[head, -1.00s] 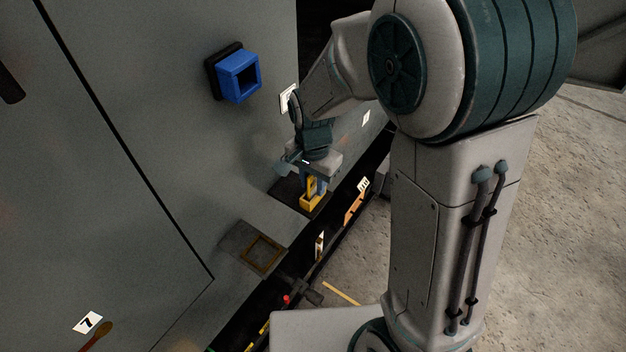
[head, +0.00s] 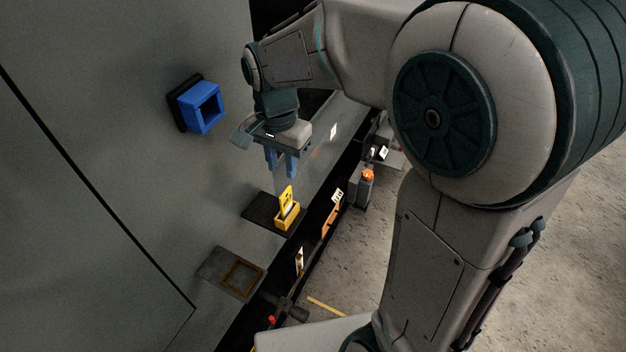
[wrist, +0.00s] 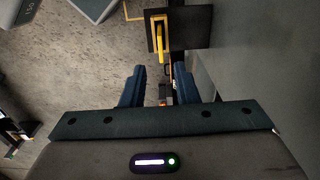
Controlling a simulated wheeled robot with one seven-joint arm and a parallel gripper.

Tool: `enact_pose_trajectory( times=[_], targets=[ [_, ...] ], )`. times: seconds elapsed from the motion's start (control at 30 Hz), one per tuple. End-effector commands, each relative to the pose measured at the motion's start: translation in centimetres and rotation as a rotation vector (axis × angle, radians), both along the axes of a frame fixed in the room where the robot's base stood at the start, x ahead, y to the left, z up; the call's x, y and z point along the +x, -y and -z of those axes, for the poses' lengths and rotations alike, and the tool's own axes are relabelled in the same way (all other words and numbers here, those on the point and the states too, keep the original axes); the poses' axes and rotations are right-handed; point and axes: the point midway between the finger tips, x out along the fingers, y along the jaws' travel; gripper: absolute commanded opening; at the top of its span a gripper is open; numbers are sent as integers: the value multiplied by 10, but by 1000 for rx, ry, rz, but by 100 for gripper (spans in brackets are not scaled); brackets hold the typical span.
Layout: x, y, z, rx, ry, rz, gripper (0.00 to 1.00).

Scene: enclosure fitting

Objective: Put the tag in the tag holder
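The yellow tag (head: 286,197) stands upright in the yellow tag holder (head: 288,219), which sits on a dark plate (head: 258,212) by the grey enclosure wall. My gripper (head: 281,172) is above the tag, clear of it, with its blue fingers apart and nothing between them. In the wrist view my gripper (wrist: 158,85) also shows two separated fingers, with the tag (wrist: 161,33) and the holder (wrist: 153,22) beyond them near the top.
A blue square socket (head: 204,107) juts from the wall at the upper left. A shelf with an empty brown frame (head: 241,275) lies nearer than the holder. Several tools, including an orange-topped item (head: 367,175), stand along the dark ledge to the right.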

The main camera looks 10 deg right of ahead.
Motion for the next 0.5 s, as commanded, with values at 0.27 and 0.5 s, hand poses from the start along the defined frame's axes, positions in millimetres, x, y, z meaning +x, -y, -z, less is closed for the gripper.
enact_pose_trajectory(
  times=[0.27, 0.5],
  targets=[
    [-38, 51, -13, 20, 77, -203, 28],
    [-93, 100, -12, -22, 177, -492, 28]
  ],
)
